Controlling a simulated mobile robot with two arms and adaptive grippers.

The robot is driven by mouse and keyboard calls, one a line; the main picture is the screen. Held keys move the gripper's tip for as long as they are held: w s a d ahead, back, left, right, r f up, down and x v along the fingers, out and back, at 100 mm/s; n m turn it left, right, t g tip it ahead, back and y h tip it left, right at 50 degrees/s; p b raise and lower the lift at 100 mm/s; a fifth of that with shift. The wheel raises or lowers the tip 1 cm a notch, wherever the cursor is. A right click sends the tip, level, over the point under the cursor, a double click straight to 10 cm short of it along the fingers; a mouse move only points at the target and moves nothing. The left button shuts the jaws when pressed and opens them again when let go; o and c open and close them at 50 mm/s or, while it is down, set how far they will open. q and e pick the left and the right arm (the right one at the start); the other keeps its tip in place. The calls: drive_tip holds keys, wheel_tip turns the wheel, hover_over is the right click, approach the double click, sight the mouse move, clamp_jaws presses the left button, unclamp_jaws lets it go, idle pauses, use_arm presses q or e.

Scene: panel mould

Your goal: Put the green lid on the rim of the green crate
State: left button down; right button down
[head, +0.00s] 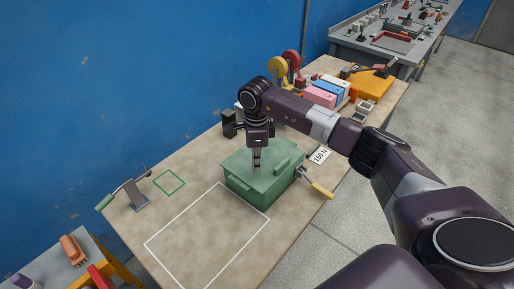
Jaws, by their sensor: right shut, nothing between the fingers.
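The green crate (252,193) stands on the wooden table, beyond the white outlined rectangle. The green lid (266,181) lies over the top of the crate, with a raised bar on its upper face. It looks roughly level and covers the crate's opening; I cannot tell whether it sits flush on the rim all round. My right gripper (257,164) points down over the lid, its fingers together and empty. Its tips are at or just above the lid's top; contact is not clear. My left gripper is not in view.
A yellow-handled tool (321,190) and a "150 N" card (320,156) are right of the crate. A green-handled lever device (131,194) stands at the left. Coloured boxes (323,93) stand at the back. The white outlined area (205,240) is clear.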

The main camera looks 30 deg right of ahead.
sight(268, 174)
drive_tip(key=shift+s+f+p, duration=0.1)
drive_tip(key=shift+f+p, duration=0.2)
drive_tip(key=shift+f, duration=0.6)
drive_tip(key=shift+s+d+r+p, duration=0.1)
drive_tip(key=shift+s+d+p, duration=0.15)
drive_tip(key=shift+d+p, duration=0.3)
drive_tip(key=shift+s+d+r+p, duration=0.1)
drive_tip(key=shift+s+d+p, duration=0.2)
drive_tip(key=shift+d, duration=0.3)
drive_tip(key=shift+s+d, duration=0.25)
drive_tip(key=shift+d, duration=0.3)
drive_tip(key=shift+d+f, duration=0.1)
